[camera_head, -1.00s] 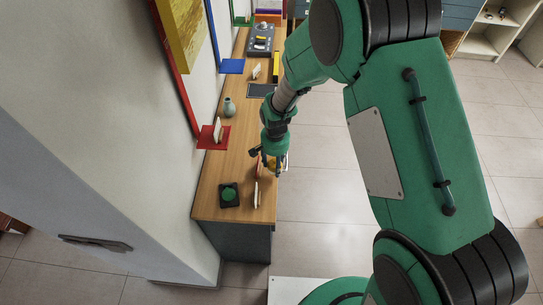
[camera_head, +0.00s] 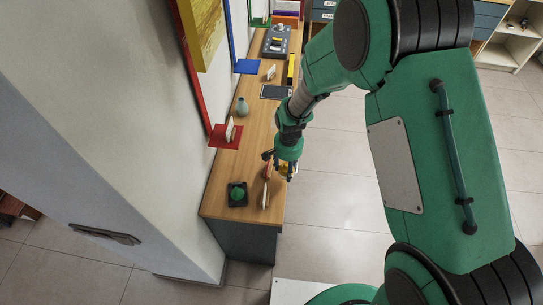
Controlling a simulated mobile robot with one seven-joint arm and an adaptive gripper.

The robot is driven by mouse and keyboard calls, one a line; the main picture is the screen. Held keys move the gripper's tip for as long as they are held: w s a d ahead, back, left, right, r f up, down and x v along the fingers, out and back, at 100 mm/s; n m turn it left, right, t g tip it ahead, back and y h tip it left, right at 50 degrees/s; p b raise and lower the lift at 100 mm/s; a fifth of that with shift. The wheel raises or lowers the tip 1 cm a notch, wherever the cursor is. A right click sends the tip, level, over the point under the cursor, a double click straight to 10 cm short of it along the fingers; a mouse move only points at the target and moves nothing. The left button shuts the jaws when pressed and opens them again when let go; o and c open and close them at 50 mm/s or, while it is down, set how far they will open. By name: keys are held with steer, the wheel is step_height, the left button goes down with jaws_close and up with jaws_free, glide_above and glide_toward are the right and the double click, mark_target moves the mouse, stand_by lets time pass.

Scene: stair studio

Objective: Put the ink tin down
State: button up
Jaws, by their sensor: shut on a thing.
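My gripper (camera_head: 281,164) is over the right edge of the long wooden counter (camera_head: 222,178), towards its near end, with its fingers pointing down. It is shut on a small yellowish thing (camera_head: 285,169), which I take to be the ink tin. The fingers hide most of it, and I cannot tell whether it touches the counter or hangs above it.
A black square with a round green top (camera_head: 237,194) lies on the near end of the counter. A thin white upright piece (camera_head: 264,197) stands close to my gripper. A grey-green vase (camera_head: 242,107) and a red panel (camera_head: 226,136) are further back. Bare wood lies between.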

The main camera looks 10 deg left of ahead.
steer(key=w+d+n+b, duration=0.1)
steer(key=w+d, duration=0.5)
steer(key=d, duration=0.2)
steer(key=w+d+n, duration=0.1)
steer(key=w+d, duration=0.5)
steer(key=d, duration=0.3)
steer(key=w+a+r, duration=0.2)
steer(key=w+a, duration=0.2)
steer(key=a, duration=0.5)
steer(key=w+a+r, duration=0.1)
steer(key=w+a, duration=0.3)
steer(key=a, duration=0.5)
steer(key=a+r, duration=0.2)
steer(key=a, duration=1.9)
steer(key=shift+w+r+n, duration=0.15)
steer(key=shift+w+n, duration=0.15)
steer(key=shift+w, duration=0.05)
steer(key=shift+b, duration=0.3)
steer(key=shift+f+b, duration=0.4)
steer(key=shift+f, duration=2.7)
